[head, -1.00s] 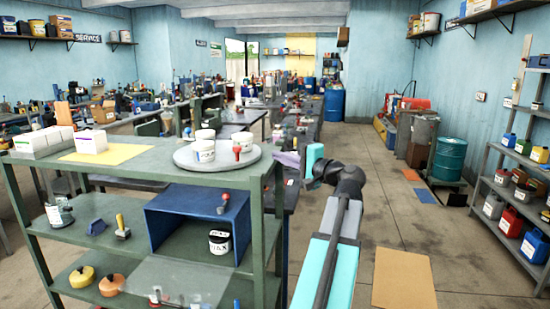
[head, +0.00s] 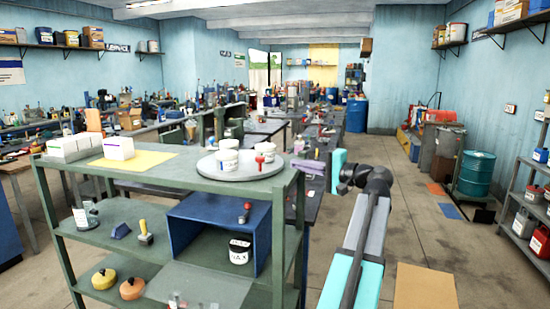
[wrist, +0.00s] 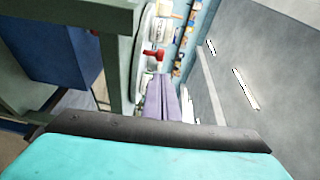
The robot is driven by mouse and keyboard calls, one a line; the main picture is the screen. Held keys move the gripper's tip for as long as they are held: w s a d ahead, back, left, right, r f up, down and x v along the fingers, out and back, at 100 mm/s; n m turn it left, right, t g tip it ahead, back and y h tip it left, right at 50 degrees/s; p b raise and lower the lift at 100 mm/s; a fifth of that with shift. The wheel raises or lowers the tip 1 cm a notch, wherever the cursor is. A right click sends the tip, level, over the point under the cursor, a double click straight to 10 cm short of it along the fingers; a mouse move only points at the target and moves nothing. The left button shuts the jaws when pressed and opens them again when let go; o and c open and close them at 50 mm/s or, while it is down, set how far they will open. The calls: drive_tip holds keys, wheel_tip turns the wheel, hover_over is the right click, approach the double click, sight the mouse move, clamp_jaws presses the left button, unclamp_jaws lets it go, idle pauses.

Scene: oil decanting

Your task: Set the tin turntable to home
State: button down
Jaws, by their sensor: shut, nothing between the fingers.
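The tin turntable (head: 240,174) is a round grey disc on the top of a green shelf unit, near its right end. Several white tins (head: 228,161) stand on it, and a red piece (head: 260,161) shows at its right side. In the wrist view the turntable's pale edge (wrist: 139,60) stands left of my fingers, with the red piece (wrist: 154,57) near them. My gripper (wrist: 165,90) has lilac fingers, shut and empty. In the head view my gripper (head: 308,166) is just right of the turntable. I cannot tell whether it touches anything.
White boxes (head: 118,149) and a yellow sheet (head: 135,161) lie left on the shelf top. A blue bin (head: 196,226) and a black-labelled jar (head: 239,250) sit below. A teal drum (head: 475,172) stands right. The floor between is open, with a tan mat (head: 424,292).

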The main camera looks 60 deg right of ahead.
sight(274, 170)
drive_tip(key=w+d+n+y+p, duration=0.1)
drive_tip(key=d+y, duration=0.3)
drive_tip(key=d, duration=0.5)
drive_tip(key=shift+w+n+p, duration=0.15)
drive_tip(key=shift+n+p, duration=0.45)
drive_tip(key=shift+p, duration=0.2)
drive_tip(key=shift+w+a, duration=0.1)
drive_tip(key=shift+w, duration=0.05)
drive_tip(key=w+p, duration=0.1)
drive_tip(key=w, duration=0.2)
drive_tip(key=w+a+p, duration=0.1)
drive_tip(key=w, duration=0.2)
drive_tip(key=w+a+p, duration=0.1)
drive_tip(key=w+p, duration=0.1)
drive_tip(key=w, duration=0.1)
drive_tip(key=shift+w+a, duration=0.25)
drive_tip(key=shift+w, duration=0.1)
drive_tip(key=shift+w+a+p, duration=0.1)
drive_tip(key=shift+a+p, duration=0.5)
drive_tip(key=shift+a, duration=0.85)
